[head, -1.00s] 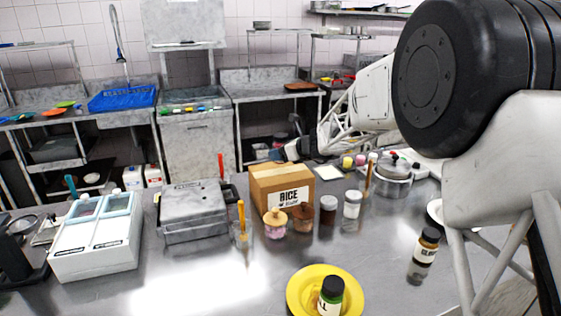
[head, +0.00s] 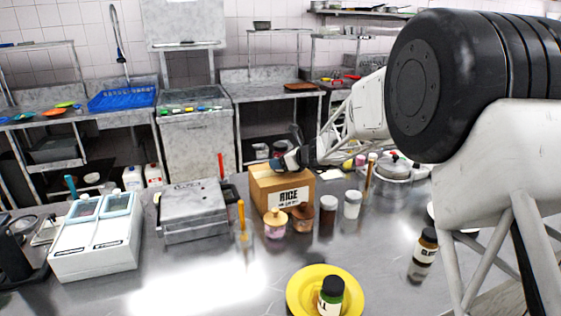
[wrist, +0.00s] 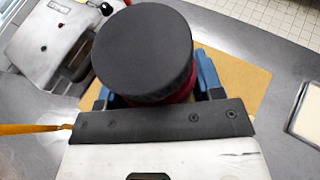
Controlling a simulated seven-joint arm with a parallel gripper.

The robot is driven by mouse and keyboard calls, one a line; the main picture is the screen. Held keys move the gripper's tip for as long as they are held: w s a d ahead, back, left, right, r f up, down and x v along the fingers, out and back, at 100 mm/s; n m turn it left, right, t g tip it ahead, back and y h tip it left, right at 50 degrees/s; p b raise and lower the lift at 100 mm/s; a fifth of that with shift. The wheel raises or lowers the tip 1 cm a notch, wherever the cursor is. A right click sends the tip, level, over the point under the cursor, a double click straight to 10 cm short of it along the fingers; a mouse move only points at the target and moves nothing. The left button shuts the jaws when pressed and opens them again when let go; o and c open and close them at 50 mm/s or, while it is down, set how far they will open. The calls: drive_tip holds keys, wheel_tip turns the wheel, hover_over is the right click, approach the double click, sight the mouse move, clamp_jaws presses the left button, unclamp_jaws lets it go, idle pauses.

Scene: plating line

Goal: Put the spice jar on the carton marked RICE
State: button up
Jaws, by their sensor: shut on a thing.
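The spice jar (wrist: 142,52) has a broad black lid and a dark red body, mostly hidden under the lid in the wrist view. My gripper (wrist: 160,98) is shut on it, with blue fingers on both sides. In the head view my gripper (head: 283,153) holds the jar over the brown carton marked RICE (head: 290,194). The carton's tan top (wrist: 242,78) shows below the jar in the wrist view. The jar's base is hidden, so I cannot tell whether it touches the carton.
Several jars, including a pink one with a wooden lid (head: 275,224), stand before the carton. A grey appliance (head: 194,212) is on its left, a steel pot (head: 392,170) on its right.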

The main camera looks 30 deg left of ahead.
drive_tip(key=shift+f, duration=0.1)
drive_tip(key=o, duration=1.1)
drive_tip(key=shift+c, duration=0.2)
drive_tip(key=v, duration=1.2)
